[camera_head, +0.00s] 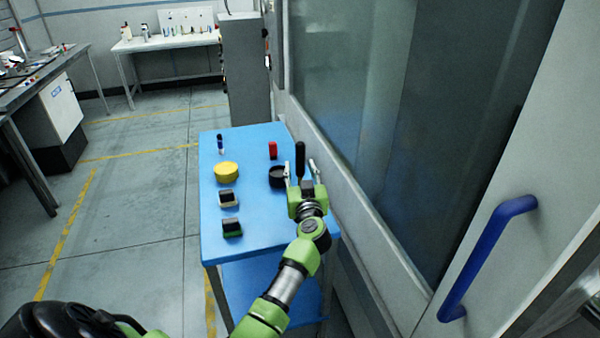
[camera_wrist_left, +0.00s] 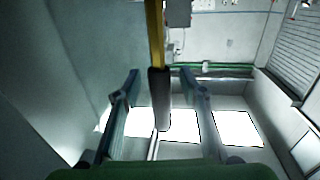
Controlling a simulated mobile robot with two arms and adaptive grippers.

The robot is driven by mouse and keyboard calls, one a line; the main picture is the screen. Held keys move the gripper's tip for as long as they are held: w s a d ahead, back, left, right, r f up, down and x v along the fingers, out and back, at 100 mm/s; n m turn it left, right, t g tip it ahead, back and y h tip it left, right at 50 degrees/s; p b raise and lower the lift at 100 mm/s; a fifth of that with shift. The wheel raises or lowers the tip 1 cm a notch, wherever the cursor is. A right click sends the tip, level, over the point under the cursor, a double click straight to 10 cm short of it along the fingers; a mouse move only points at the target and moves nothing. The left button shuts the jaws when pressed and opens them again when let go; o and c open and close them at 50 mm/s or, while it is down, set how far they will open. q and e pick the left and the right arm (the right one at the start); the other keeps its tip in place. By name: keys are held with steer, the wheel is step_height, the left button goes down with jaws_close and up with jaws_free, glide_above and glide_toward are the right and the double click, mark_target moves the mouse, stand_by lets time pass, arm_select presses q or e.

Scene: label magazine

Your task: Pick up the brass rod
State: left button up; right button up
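In the head view a black upright grip (camera_head: 300,160) stands between the fingers of my left gripper (camera_head: 301,172). The left wrist view shows this black grip (camera_wrist_left: 160,98) joined to a brass rod (camera_wrist_left: 155,35) that runs to the top edge of the picture. In that view my left gripper (camera_wrist_left: 160,82) is open, one finger on each side of the grip, with a visible gap on both sides. The brass part is hidden in the head view, behind the gripper. My right gripper is not in view.
The blue cart (camera_head: 255,240) holds a yellow round piece (camera_head: 227,171), a dark round piece (camera_head: 277,177) close beside my gripper, a red piece (camera_head: 272,150), a small blue piece (camera_head: 220,144) and two dark blocks (camera_head: 232,227). A glass-fronted machine (camera_head: 400,120) stands close on the right.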

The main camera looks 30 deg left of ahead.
arm_select(q)
steer(key=shift+w+a, duration=0.15)
steer(key=shift+w, duration=0.05)
steer(key=shift+s, duration=0.1)
jaws_close()
steer(key=shift+r, duration=0.15)
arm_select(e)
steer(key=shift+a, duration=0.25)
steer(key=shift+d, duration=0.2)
arm_select(q)
steer(key=shift+r, duration=0.1)
